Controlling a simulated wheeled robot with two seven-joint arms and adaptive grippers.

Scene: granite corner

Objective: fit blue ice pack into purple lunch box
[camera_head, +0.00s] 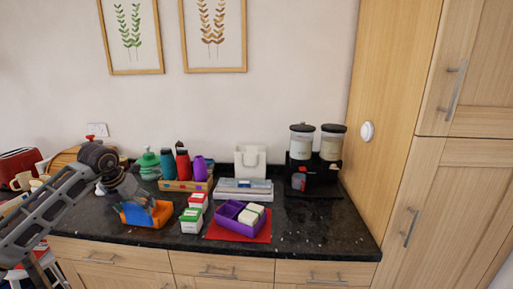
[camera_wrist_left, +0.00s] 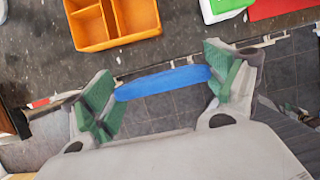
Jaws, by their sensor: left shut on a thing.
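The purple lunch box (camera_head: 222,211) sits on a red mat on the dark counter, with pale blocks in its right side. My left gripper (camera_head: 138,204) reaches in from the left over the front of the counter, left of the lunch box and near an orange box. It is shut on the blue ice pack (camera_wrist_left: 162,82), which spans between its green finger pads in the left wrist view (camera_wrist_left: 164,84). In the head view a bit of blue shows below the gripper. The lunch box is out of the left wrist view. My right gripper is not in view.
An orange divided box (camera_head: 163,213) stands by my left gripper and also in the left wrist view (camera_wrist_left: 135,15). Green and red cartons (camera_head: 191,220) stand between it and the red mat (camera_head: 262,236). Bottles, a white bag and dispensers (camera_head: 302,143) stand behind.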

